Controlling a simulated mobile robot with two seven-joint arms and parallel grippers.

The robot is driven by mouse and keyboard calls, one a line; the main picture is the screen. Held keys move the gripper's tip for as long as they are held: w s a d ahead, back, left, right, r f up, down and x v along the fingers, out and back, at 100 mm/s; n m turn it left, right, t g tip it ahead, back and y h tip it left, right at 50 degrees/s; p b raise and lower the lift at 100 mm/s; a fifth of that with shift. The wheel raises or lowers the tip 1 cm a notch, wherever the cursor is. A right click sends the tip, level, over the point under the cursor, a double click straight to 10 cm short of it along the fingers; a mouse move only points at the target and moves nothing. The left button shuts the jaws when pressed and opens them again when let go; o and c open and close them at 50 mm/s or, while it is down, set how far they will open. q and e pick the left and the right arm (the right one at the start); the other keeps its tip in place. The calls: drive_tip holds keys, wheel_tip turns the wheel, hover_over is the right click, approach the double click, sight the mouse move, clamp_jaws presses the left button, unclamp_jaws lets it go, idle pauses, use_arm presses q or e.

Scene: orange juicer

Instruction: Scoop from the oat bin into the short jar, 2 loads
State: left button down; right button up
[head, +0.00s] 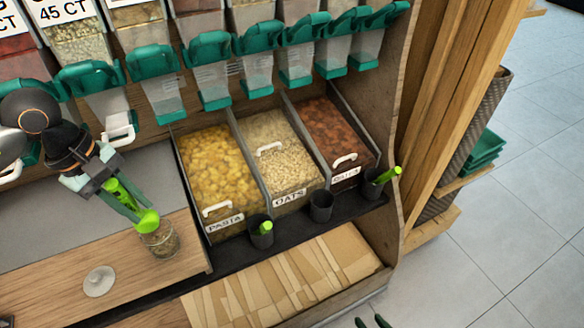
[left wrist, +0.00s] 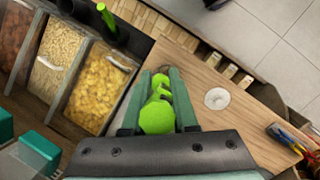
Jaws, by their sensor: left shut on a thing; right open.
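The oat bin (head: 290,170) stands between the pasta and a reddish-brown bin; its white handle sits further back than its neighbours' handles. It also shows in the left wrist view (left wrist: 58,50). A short glass jar (head: 162,243) stands on the wooden counter with some brownish content low in it. My left gripper (head: 124,200) is shut on a bright green scoop (head: 147,221), whose head is at the jar's mouth. The scoop (left wrist: 157,112) hides most of the jar in the left wrist view. My right gripper (head: 371,321) is open and empty at the bottom edge, over the floor.
A pale round lid (head: 99,281) lies on the counter near the jar. Black holders stand before the bins; the oats one (head: 320,206) is empty, the others hold green scoops. Green-handled dispensers (head: 210,70) hang above. A shelf of paper bags (head: 290,280) lies in front.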

use_arm(q)
drive_tip(key=s+r+p, duration=0.1)
drive_tip(key=d+r, duration=0.1)
drive_tip(key=r, duration=0.1)
drive_tip(key=s+r+p, duration=0.1)
drive_tip(key=r, duration=0.1)
drive_tip(key=shift+s+d+p, duration=0.25)
drive_tip(key=shift+s+p, duration=0.05)
idle(0.4)
